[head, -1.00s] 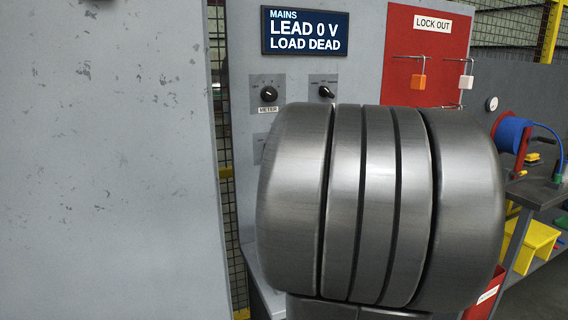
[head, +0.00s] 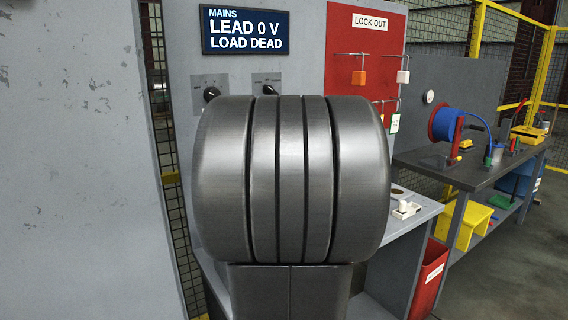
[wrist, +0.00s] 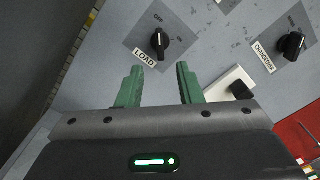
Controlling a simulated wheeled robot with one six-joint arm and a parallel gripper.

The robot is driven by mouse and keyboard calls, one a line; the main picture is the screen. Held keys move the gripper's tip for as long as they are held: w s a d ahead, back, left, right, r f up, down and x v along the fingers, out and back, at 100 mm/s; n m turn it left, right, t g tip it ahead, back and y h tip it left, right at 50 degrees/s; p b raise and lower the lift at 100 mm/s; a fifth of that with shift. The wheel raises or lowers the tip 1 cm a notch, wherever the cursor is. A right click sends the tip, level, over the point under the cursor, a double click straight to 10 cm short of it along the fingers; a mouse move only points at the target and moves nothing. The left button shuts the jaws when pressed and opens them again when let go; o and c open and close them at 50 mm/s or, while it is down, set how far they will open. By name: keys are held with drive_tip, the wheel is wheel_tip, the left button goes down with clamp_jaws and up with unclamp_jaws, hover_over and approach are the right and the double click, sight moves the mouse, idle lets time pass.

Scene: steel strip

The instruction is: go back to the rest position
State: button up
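My gripper (wrist: 160,85) shows in the wrist view with its two green fingers apart and nothing between them. It is in front of the grey panel (wrist: 205,40), with the LOAD knob (wrist: 160,40) just beyond the fingertips; the fingers look clear of it, though the exact gap is hard to judge. The knob's OFF mark is beside it. In the head view my own metal arm link fills the middle and hides my gripper and part of the panel.
The CHANGEOVER knob (wrist: 291,45) and a white block with a black knob (wrist: 232,86) are near the gripper. The mains display (head: 246,31) reads LEAD 0 V, LOAD DEAD. The red lock-out board (head: 345,75) holds padlocks.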

drive_tip(key=p+x, duration=0.1)
drive_tip(key=x, duration=0.8)
drive_tip(key=shift+a+p, duration=0.15)
drive_tip(key=shift+p, duration=0.2)
